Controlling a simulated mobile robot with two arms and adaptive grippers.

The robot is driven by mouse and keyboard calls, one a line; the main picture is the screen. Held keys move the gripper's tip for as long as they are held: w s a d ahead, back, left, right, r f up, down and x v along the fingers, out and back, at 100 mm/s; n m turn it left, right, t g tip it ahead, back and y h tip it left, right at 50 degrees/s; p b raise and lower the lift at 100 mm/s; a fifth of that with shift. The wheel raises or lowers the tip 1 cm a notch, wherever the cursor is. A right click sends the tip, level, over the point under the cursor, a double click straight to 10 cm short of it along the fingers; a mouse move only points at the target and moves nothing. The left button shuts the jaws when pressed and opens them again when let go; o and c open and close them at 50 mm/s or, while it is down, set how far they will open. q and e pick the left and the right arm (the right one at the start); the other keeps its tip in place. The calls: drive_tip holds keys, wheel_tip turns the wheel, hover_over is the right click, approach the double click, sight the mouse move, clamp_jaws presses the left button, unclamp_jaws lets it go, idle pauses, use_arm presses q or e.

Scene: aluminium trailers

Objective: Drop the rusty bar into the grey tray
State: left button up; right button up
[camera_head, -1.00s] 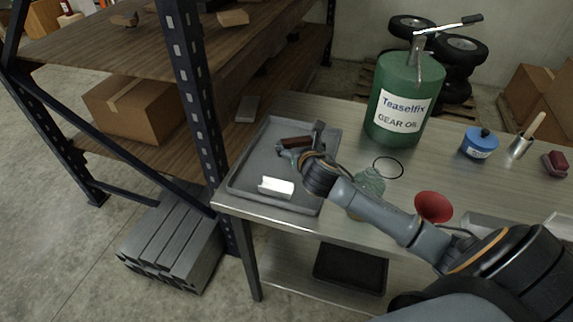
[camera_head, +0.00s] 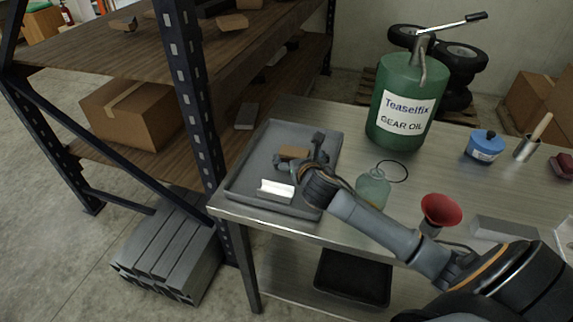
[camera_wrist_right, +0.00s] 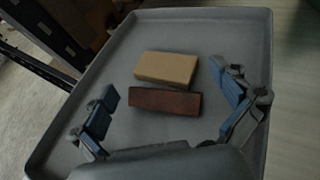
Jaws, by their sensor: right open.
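The grey tray (camera_head: 240,185) lies on the metal workbench at its left end; it fills most of the right wrist view (camera_wrist_right: 65,120). The rusty bar (camera_wrist_right: 165,101), dark reddish brown, lies crosswise in the tray beside a tan block (camera_wrist_right: 166,68). In the head view the tan block (camera_head: 294,152) shows and the bar is hard to make out near my gripper. My right gripper (camera_head: 300,156) is over the tray with its fingers (camera_wrist_right: 168,90) spread wide, one on each side of the bar, apart from it. My left gripper is not in view.
A shiny white angled piece (camera_head: 275,190) lies in the tray's near part. A green gear oil drum (camera_head: 402,105), a glass bottle (camera_head: 373,188), a red funnel (camera_head: 441,209) and a blue tin (camera_head: 485,146) stand on the bench. A shelf post (camera_head: 190,95) rises left of the tray.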

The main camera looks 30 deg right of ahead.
drive_tip(key=shift+f, duration=0.1)
drive_tip(key=shift+s, duration=0.15)
drive_tip(key=v, duration=1.2)
drive_tip(key=shift+a, duration=0.1)
